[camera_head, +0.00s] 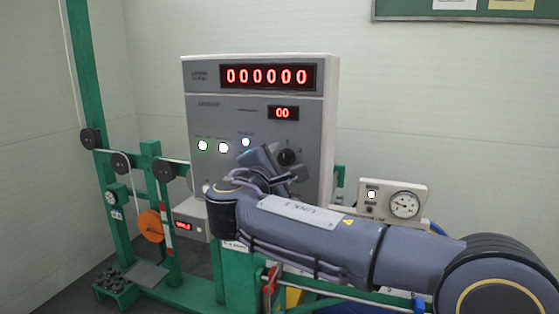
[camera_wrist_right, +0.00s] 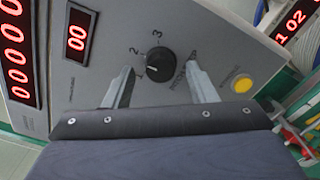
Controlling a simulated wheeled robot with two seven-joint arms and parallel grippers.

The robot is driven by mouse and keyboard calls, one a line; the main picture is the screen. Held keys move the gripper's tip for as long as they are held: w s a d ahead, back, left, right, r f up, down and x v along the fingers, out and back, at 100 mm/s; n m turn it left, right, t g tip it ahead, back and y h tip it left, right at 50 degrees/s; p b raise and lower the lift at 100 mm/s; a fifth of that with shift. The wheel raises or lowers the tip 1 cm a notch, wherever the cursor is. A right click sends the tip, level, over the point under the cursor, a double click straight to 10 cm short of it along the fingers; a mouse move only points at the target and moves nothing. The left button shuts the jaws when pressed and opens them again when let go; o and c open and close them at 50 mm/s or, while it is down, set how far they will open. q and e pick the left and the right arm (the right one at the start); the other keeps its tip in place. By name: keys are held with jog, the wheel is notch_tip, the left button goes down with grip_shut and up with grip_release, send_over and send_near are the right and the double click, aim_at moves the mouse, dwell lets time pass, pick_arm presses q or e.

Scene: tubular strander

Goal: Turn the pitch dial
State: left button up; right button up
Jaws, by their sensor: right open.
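The pitch dial is a round black knob (camera_wrist_right: 160,66) on the grey control panel, with the numbers 2 and 3 beside it. I cannot tell whether the fingertips touch the panel. In the head view my right gripper (camera_head: 272,160) is partly hidden by its own wrist. My left gripper is not in view.
The control panel (camera_head: 327,100) has a long red display (camera_head: 266,77) reading zeros and a small one (camera_head: 283,113). Several lit buttons sit left of the dial. A yellow button (camera_wrist_right: 242,85) shows in the wrist view. A gauge box (camera_head: 405,204) stands at the right.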

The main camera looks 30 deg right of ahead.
jog(key=shift+w+d, duration=0.25)
jog(key=shift+d, duration=0.1)
